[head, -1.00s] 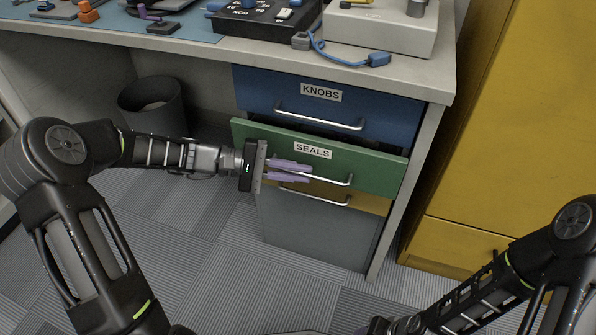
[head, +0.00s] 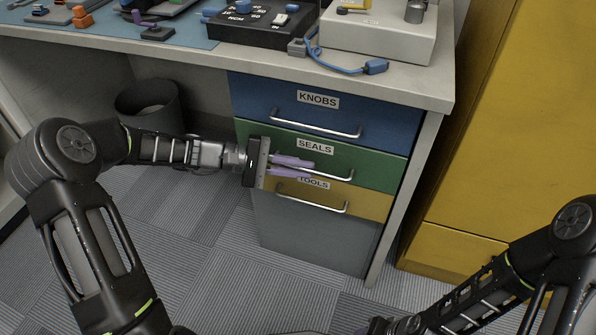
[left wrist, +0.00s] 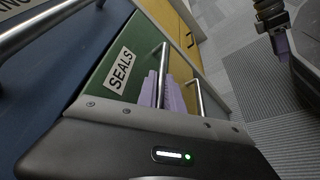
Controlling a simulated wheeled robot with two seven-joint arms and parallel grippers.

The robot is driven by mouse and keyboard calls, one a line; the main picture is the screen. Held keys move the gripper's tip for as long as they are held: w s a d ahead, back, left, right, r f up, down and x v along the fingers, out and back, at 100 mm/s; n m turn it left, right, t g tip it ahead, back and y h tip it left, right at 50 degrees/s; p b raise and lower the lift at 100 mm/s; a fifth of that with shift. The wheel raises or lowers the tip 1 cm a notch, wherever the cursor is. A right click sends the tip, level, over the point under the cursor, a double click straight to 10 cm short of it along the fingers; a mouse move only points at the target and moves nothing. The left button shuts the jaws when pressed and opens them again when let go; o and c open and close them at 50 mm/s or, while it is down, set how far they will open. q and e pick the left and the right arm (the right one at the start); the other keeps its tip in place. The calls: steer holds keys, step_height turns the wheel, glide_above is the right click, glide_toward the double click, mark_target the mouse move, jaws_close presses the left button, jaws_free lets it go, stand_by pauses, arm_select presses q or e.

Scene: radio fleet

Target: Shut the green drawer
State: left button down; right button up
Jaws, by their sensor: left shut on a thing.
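The green drawer (head: 378,171), labelled SEALS, sits between the blue and yellow drawers. In the left wrist view the green front (left wrist: 104,54) and the purple fingers (left wrist: 157,92) at the handle also show. My right gripper (left wrist: 281,43) shows at the top right of the left wrist view; its jaw state is unclear.
The blue KNOBS drawer (head: 385,119) is above and the yellow TOOLS drawer (head: 368,206) below, both with bar handles. A yellow cabinet (head: 505,130) stands at the right. A dark bin (head: 148,106) is under the desk. Carpet in front is open.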

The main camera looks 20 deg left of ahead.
arm_select(q)
steer(key=shift+w, duration=0.4)
steer(key=c, duration=1.8)
jaws_free()
steer(key=shift+o, duration=0.2)
steer(key=shift+r, duration=0.1)
steer(key=shift+a, duration=0.15)
steer(key=p+v, duration=0.2)
steer(key=v, duration=0.5)
steer(key=shift+s+a, duration=0.2)
steer(key=shift+a, duration=0.1)
